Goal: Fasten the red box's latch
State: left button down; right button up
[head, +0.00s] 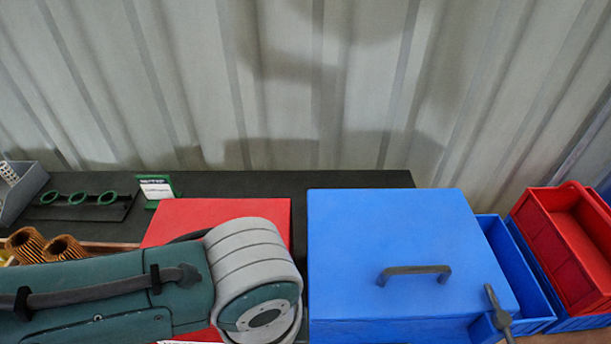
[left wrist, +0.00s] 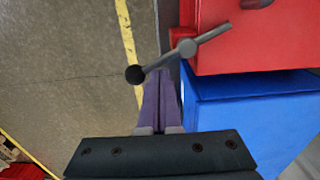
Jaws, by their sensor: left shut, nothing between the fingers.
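The red box (head: 215,212) stands left of the blue box in the head view, its lid down and its front mostly hidden behind my left arm. In the left wrist view the red box (left wrist: 250,45) is at the upper right. Its latch (left wrist: 187,47) is a grey lever with a dark ball at the lower left end, slanting past the box's corner. My left gripper (left wrist: 163,80) is shut and empty, its purple fingertips right by the lever between ball and pivot; I cannot tell whether they touch. My right gripper is not in view.
The blue box (head: 400,240) stands close beside the red one, with a dark handle and its own lever (head: 497,310). Red and blue bins (head: 575,240) are at the right. Ribbed orange cartridges (head: 65,248) and green rings (head: 77,198) lie at the left. A corrugated wall stands behind.

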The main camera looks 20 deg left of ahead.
pick_arm(q)
jog(key=shift+s+a+p, duration=0.4)
jog(key=shift+s+p, duration=0.1)
jog(key=shift+p, duration=0.1)
jog(key=shift+s, duration=0.1)
jog(key=shift+a, duration=0.1)
notch_tip(320, 180, up, 8)
jog(key=p, duration=0.8)
jog(key=shift+d+p, duration=0.3)
jog(key=shift+p, duration=0.05)
dwell(0.4)
